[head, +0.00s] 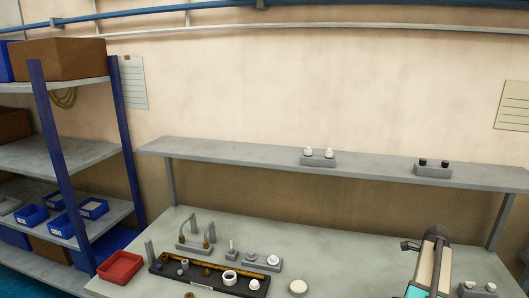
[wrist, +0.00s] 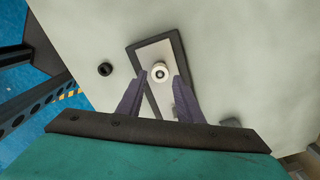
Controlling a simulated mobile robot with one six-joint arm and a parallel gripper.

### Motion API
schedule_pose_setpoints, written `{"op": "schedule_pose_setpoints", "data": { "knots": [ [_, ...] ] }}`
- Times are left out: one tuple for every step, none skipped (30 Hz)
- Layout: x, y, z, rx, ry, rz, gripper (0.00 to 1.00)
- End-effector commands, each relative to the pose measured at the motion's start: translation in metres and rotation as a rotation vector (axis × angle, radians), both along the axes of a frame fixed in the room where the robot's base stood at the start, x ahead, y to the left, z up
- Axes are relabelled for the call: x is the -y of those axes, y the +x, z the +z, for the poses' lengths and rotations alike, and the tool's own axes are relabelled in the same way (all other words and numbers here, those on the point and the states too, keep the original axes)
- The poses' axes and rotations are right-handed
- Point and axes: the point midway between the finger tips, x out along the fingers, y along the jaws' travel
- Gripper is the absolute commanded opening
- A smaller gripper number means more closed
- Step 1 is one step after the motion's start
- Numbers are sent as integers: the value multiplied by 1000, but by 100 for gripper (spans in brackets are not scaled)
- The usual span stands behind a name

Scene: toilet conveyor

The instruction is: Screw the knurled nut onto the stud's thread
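My gripper (wrist: 160,78) shows in the wrist view with its two dark fingers apart and nothing clamped between them. Past the fingertips, a pale round piece with a small centre (wrist: 160,72) stands on a light plate with a dark border (wrist: 150,50). It appears in line with the gap between the fingers, with room on both sides. It may be the stud, but I cannot tell whether a nut sits on it. A black ring (wrist: 105,69), possibly the knurled nut, lies apart on the table to the left. In the head view my arm hides the gripper's work area.
The table (head: 340,240) holds a black tray with several parts (head: 205,278), a red bin (head: 120,267) and a white disc (head: 298,287). A grey shelf (head: 240,152) with small fixtures runs behind. Grey blocks (head: 478,289) stand right of my arm.

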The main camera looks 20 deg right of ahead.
Motion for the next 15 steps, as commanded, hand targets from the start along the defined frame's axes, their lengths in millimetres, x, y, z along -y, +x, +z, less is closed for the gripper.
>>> {"op": "schedule_pose_setpoints", "data": {
  "knots": [
    [0,0,0,0,0,26,33],
    [0,0,0,0,0,39,33],
    [0,0,0,0,0,54,33],
    [0,0,0,0,0,62,33],
    [0,0,0,0,0,67,33],
    [0,0,0,0,0,71,33],
    [0,0,0,0,0,72,33],
    [0,0,0,0,0,72,33],
    [0,0,0,0,0,72,33],
    [0,0,0,0,0,72,33],
    [0,0,0,0,0,71,33],
    [0,0,0,0,0,71,33],
    [0,0,0,0,0,71,33],
    [0,0,0,0,0,72,33],
    [0,0,0,0,0,77,33]
  ]
}}
